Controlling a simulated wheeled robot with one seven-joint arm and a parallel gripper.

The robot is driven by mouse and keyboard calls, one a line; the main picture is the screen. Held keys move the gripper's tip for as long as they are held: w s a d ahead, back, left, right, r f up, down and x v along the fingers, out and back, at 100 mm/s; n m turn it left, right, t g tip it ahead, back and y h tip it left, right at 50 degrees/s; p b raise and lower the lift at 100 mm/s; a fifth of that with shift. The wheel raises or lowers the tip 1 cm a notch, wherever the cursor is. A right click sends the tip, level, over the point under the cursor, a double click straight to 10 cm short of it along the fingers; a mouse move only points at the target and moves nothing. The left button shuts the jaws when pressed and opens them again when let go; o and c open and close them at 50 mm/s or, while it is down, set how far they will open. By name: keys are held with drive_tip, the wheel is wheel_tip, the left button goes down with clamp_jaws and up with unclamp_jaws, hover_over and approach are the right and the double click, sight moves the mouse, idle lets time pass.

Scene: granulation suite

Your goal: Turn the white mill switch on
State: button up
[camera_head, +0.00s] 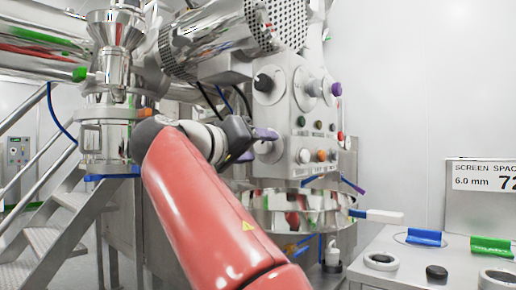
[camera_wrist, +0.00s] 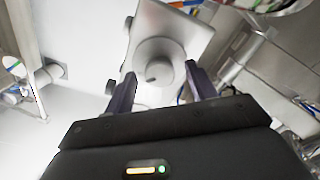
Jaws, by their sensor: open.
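A pale, round knob (camera_wrist: 160,50) with a small dark mark shows in the wrist view on a grey metal panel (camera_wrist: 188,25). It looks like the white mill switch, but I see no label. My gripper (camera_wrist: 161,74) is open, with one dark finger on each side of the knob. I cannot tell whether the fingers touch it. In the head view my gripper (camera_head: 264,134) is at the left face of the steel control box (camera_head: 290,120). The wrist and fingers partly hide the knob there. Its on or off position cannot be read.
The box also carries a black knob (camera_head: 263,83), a purple-ended knob (camera_head: 336,89), a white button (camera_head: 304,156) and an orange button (camera_head: 321,155). A white-handled lever (camera_head: 384,216) sticks out below. A bench with blue (camera_head: 424,237) and green handles is at right.

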drive_tip(key=v, duration=0.6)
drive_tip(key=shift+s+a, duration=0.2)
drive_tip(key=shift+s, duration=0.1)
